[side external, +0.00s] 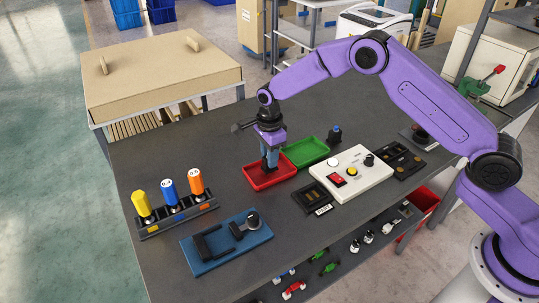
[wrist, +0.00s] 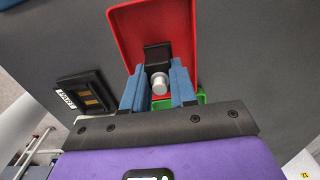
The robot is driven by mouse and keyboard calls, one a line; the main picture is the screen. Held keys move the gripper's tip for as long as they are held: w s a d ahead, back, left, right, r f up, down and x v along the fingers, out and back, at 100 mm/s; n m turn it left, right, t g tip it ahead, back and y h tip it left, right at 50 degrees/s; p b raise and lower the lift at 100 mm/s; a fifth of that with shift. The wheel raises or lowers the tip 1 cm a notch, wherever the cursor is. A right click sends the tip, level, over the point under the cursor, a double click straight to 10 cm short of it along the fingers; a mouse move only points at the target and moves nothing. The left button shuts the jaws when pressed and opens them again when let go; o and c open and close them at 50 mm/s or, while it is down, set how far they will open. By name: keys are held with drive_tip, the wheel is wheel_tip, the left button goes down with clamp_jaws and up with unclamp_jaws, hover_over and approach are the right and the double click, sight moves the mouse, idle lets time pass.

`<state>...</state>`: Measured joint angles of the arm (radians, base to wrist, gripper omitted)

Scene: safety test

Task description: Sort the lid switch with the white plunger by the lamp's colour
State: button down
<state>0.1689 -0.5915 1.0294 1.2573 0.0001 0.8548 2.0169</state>
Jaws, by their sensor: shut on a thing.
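My gripper (side external: 269,166) points down over the red tray (side external: 250,180), with its fingertips low at the tray. In the wrist view my gripper (wrist: 158,72) has its two blue fingers shut on the lid switch (wrist: 157,54), a black body with a pale grey-white round plunger facing the camera. The red tray (wrist: 130,25) lies behind the switch there; I cannot tell whether the switch touches its floor. In the side view the fingers mostly hide the switch. The green tray (side external: 304,151) is just right of the red one. A white control box (side external: 350,185) carries a pale dome, a yellow round part and a red switch.
Black slotted holders (side external: 316,198) flank the box. A blue fixture (side external: 225,259) with black parts lies in front. A dark-blue-topped part (side external: 334,135) stands beyond the green tray.

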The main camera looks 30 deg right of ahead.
drive_tip(key=shift+f, duration=0.65)
idle(0.8)
drive_tip(key=c, duration=0.8)
unclamp_jaws()
drive_tip(key=shift+r, duration=3.5)
